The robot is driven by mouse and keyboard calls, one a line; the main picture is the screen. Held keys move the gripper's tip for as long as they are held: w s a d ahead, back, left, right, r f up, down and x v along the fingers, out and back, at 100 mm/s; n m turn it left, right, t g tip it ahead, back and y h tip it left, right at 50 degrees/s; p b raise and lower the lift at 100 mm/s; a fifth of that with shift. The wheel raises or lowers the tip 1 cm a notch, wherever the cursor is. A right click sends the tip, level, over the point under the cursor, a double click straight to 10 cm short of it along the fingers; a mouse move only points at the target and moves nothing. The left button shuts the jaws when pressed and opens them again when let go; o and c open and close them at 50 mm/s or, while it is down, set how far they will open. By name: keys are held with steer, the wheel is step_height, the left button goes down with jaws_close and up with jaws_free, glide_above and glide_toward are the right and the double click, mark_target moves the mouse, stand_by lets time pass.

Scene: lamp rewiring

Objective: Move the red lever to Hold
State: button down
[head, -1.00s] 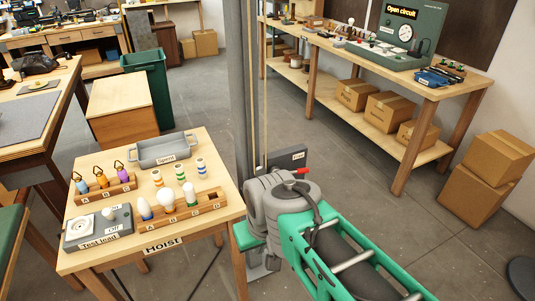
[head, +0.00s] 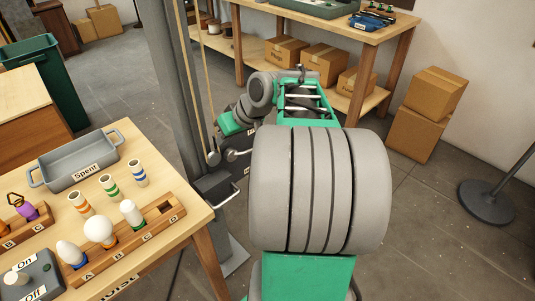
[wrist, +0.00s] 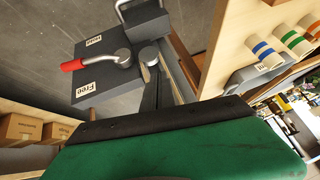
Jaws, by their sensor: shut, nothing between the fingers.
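The red lever (wrist: 73,65) sticks out to the left from a grey round hub (wrist: 122,57) on a dark hoist box (wrist: 140,15) in the wrist view. Its red grip lies between the "Hold" label (wrist: 94,41) and the "Free" label (wrist: 86,88). In the head view its grey shank (head: 241,152) shows, and the red grip is hidden behind my arm. My gripper (wrist: 149,56) is shut and empty. Its fingertips are close beside the hub, on the side away from the red grip; I cannot tell if they touch. The gripper also shows in the head view (head: 213,157).
The hoist post (head: 180,90) with its rope stands right by my gripper. The bulb table (head: 150,225), with the Spent tray (head: 80,165) and bulb rack (head: 128,235), is at left. A workbench with boxes (head: 325,65) stands behind.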

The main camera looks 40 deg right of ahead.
steer(key=s+d+f+t+b, duration=0.2)
steer(key=s+d, duration=0.2)
steer(key=d, duration=0.6)
steer(key=s+d+f+t+b, duration=0.1)
steer(key=s+d+t+b, duration=0.15)
steer(key=d, duration=0.75)
steer(key=w+a+f+b, duration=0.2)
steer(key=w+f, duration=0.6)
steer(key=f, duration=0.1)
steer(key=shift+f, duration=0.2)
steer(key=shift+w+a+m, duration=0.1)
steer(key=shift+m, duration=0.2)
